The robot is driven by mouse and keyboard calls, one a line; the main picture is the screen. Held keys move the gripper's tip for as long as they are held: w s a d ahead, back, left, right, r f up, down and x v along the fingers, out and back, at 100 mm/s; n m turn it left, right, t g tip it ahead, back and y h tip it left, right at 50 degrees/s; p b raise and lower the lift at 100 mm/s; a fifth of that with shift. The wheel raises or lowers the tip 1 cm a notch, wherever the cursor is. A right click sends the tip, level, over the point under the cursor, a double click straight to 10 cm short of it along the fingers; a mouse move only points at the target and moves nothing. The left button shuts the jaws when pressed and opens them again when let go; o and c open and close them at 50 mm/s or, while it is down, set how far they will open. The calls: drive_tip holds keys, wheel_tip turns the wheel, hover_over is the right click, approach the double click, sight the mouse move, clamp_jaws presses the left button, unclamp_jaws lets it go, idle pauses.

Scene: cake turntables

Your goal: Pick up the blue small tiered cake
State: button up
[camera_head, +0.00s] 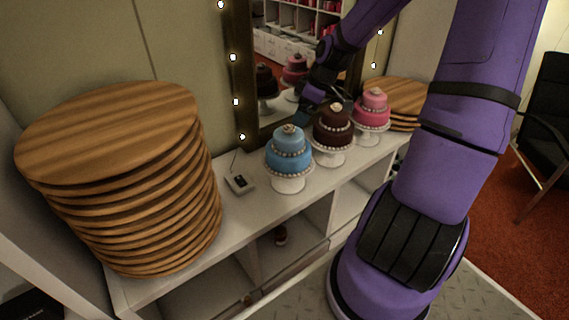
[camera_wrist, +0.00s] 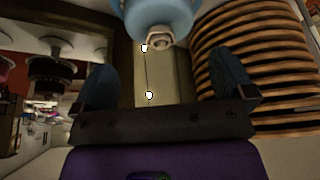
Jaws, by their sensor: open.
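The blue small tiered cake (camera_head: 289,152) has two tiers, pearl trim and a pale rosette on top. It stands upright on a white pedestal stand on the white shelf top. It also shows at the top edge of the wrist view (camera_wrist: 160,20), appearing upside down and cut off. My gripper (camera_wrist: 160,64) is open and empty. Its dark fingers are spread apart, with the cake beyond them and not touching as far as I see. In the head view my gripper (camera_head: 310,102) is small and dark, above and behind the cakes near the mirror.
A brown tiered cake (camera_head: 333,128) and a pink one (camera_head: 372,108) stand close to the right. A tall stack of wooden boards (camera_head: 120,140) is at the left. A small grey device (camera_head: 239,183) lies beside the blue cake. A lit mirror (camera_head: 246,75) is behind.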

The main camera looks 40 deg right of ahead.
sight(292, 127)
drive_tip(key=shift+x, duration=5.1)
drive_tip(key=shift+w, duration=0.15)
drive_tip(key=shift+c, duration=0.5)
drive_tip(key=c, duration=1.3)
drive_tip(key=shift+r, duration=0.1)
drive_tip(key=shift+c, duration=0.2)
